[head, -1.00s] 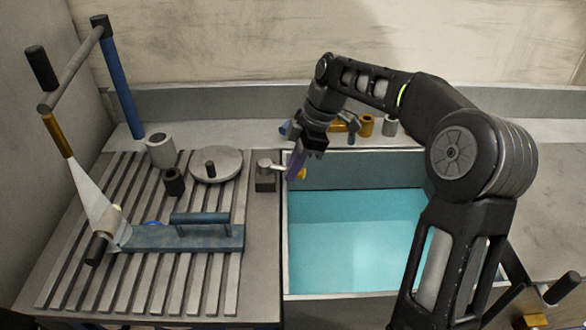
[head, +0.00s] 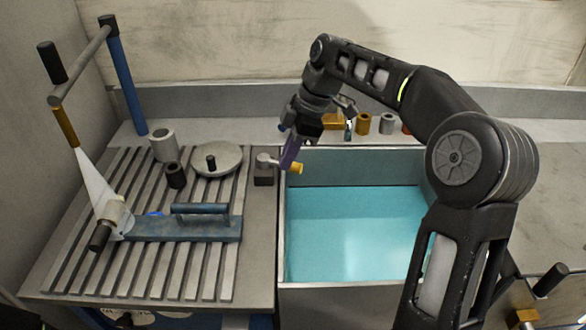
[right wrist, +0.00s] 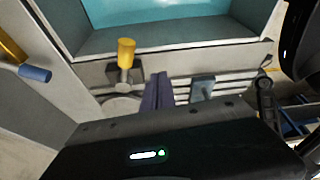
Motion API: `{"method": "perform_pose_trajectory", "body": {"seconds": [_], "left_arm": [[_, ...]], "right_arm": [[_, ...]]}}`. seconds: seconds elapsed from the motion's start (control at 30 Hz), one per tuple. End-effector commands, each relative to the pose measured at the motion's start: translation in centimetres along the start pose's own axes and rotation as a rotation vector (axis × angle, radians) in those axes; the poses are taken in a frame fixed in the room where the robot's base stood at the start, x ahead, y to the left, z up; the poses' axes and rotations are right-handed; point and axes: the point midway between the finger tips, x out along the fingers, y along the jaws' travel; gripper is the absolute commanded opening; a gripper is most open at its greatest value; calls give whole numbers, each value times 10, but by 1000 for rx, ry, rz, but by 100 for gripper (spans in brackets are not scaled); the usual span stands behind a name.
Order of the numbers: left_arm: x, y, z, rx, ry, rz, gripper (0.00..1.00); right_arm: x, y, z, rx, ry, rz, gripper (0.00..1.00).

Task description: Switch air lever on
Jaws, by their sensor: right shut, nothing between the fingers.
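My right gripper (head: 288,158) has purple fingers, shut and empty, pointing down at the lever. My left gripper is not in view.
A basin (head: 282,235) with blue-green liquid lies right of the lever. A slatted board (head: 215,270) at left carries a blue trowel-like tool (head: 185,228), a round lidded disc (head: 216,160) and cups. Small cylinders (head: 363,123) stand behind the basin.

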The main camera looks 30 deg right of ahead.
Motion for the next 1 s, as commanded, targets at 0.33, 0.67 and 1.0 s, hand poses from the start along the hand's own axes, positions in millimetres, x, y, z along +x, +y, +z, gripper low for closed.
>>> {"method": "perform_pose_trajectory", "body": {"seconds": [0.33,0.67,1.0], "left_arm": [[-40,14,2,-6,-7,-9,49],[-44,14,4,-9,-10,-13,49],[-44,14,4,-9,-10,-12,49]], "right_arm": [[-58,17,-13,1,0,-9,0],[-60,20,-12,0,1,-10,0],[-60,19,-13,-1,1,-10,0]]}}
